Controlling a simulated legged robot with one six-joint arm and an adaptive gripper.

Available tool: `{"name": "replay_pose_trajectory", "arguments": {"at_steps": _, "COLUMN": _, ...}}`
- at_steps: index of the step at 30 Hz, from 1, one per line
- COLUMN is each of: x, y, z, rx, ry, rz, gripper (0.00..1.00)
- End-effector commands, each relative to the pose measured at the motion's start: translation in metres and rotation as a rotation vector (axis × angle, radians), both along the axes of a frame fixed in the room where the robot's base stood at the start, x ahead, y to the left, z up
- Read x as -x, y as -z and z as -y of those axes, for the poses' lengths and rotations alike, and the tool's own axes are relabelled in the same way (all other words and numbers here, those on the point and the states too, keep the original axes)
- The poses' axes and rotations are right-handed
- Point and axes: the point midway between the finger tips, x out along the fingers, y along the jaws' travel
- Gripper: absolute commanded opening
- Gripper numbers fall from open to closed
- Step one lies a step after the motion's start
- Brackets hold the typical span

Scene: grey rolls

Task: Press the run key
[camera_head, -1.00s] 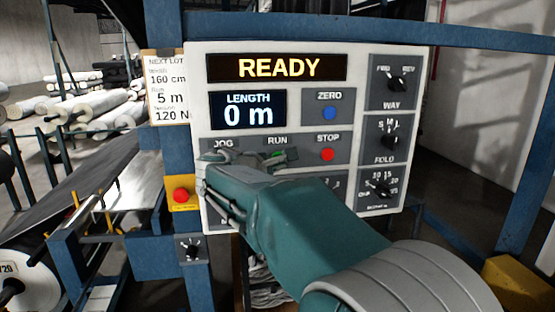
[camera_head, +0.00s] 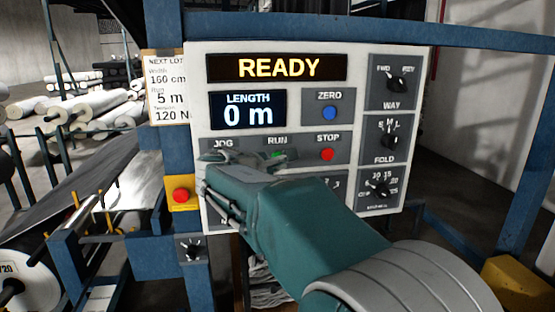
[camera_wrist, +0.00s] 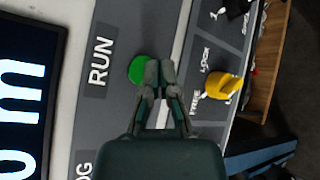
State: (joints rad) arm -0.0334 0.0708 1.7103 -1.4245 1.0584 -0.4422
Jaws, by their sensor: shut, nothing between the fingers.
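The green RUN key (camera_wrist: 138,69) sits beside its RUN label on the control panel (camera_head: 360,215) in the wrist view. My gripper (camera_wrist: 158,70) is shut and empty, its fingertips over the edge of the key and hiding part of it. I cannot tell whether they touch it. The display (camera_head: 277,67) reads READY, and the length display (camera_head: 248,110) reads 0 m.
The red STOP key (camera_head: 327,154) is just right of RUN, and the blue ZERO key (camera_head: 330,113) is above. A yellow knob (camera_wrist: 224,86) with LOCK and FREE marks is near my fingers. A red button (camera_head: 181,195) on a yellow box stands left of the panel.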

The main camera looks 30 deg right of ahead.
Motion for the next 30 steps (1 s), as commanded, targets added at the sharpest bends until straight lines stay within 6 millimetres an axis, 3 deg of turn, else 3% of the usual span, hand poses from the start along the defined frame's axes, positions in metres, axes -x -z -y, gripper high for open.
{"name": "replay_pose_trajectory", "arguments": {"at_steps": 30, "x": -0.010, "y": -0.002, "z": 0.004, "rx": 0.000, "ry": 0.000, "rz": 0.000, "gripper": 0.00}}
